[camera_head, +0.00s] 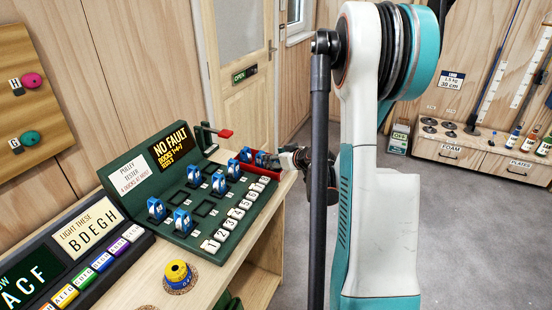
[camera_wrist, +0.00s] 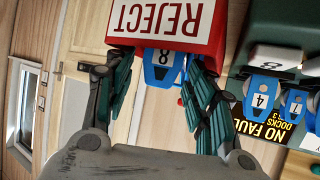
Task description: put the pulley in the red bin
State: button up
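The red bin (camera_head: 258,172) is at the right end of the green pulley tester. It shows in the wrist view with its REJECT label (camera_wrist: 165,20). A blue pulley marked 8 (camera_wrist: 163,66) shows past the bin's edge, between my spread fingers. A blue pulley (camera_head: 262,158) shows at the bin in the head view. I cannot tell whether it rests on the bin floor. My gripper (camera_wrist: 155,72) is open at the bin's right side; in the head view its end (camera_head: 290,158) is partly hidden by my arm.
Several blue pulleys (camera_head: 182,221) stand on the tester (camera_head: 150,190), some near the bin. A red-handled clamp (camera_head: 225,133) is behind it. A yellow round item (camera_head: 178,274) sits on the bench front. Open floor lies to the right.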

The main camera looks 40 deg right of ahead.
jog(key=shift+s+r, duration=0.25)
jog(key=shift+r, duration=0.1)
jog(key=p+v, duration=0.4)
jog(key=v, duration=0.7)
jog(key=shift+s, duration=0.2)
